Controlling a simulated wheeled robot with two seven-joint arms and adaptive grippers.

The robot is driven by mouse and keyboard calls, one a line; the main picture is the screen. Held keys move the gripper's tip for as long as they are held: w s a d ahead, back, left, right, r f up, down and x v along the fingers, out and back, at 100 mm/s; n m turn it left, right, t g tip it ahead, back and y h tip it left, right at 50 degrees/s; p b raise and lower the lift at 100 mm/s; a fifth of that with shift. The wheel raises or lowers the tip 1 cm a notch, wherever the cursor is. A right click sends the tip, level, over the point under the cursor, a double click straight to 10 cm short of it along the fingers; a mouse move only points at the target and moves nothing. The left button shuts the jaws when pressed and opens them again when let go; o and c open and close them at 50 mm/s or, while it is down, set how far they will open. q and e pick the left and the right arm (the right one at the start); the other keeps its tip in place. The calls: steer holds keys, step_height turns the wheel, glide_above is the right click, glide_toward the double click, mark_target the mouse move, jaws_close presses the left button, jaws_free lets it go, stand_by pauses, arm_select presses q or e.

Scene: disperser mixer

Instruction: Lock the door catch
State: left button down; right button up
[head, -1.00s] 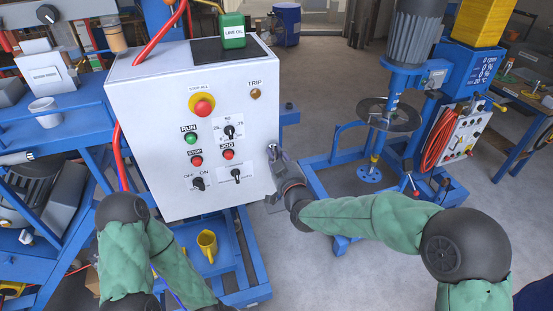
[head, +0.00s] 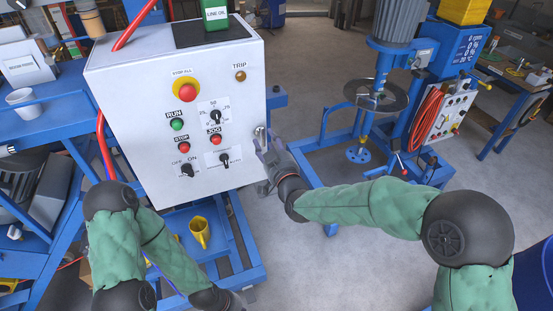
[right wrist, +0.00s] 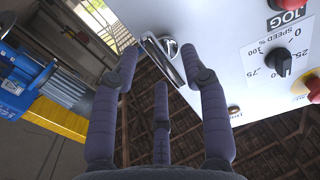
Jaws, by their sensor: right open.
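The door catch (head: 260,136) is a small silver metal fitting on the right edge of the white control cabinet (head: 140,110). Whether a finger touches the catch I cannot tell. My left arm is low at left; its gripper is not visible.
Knobs and buttons, including the red stop button (head: 187,90), stick out of the cabinet front. A blue mixer with a round metal disc (head: 376,95) stands at right. A yellow jug (head: 200,232) sits below the cabinet. Open floor lies between cabinet and mixer.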

steer(key=v, duration=0.9)
steer(key=shift+s, duration=0.15)
steer(key=s+d+f+m+g+h+b, duration=0.15)
steer(key=f+g, duration=0.25)
steer(key=f, duration=1.1)
steer(key=s+d+f+m+g+h+b, duration=0.1)
steer(key=s+d+f+g+b, duration=0.25)
steer(key=f, duration=1.15)
steer(key=s+d+f+m+g+b, duration=0.1)
steer(key=s+f+g, duration=0.8)
steer(key=s+f, duration=0.9)
step_height(320, 180, down, 4)
steer(key=shift+s+f+m+y+b, duration=0.15)
steer(key=shift+m+y+b, duration=0.3)
steer(key=shift+m+b, duration=0.6)
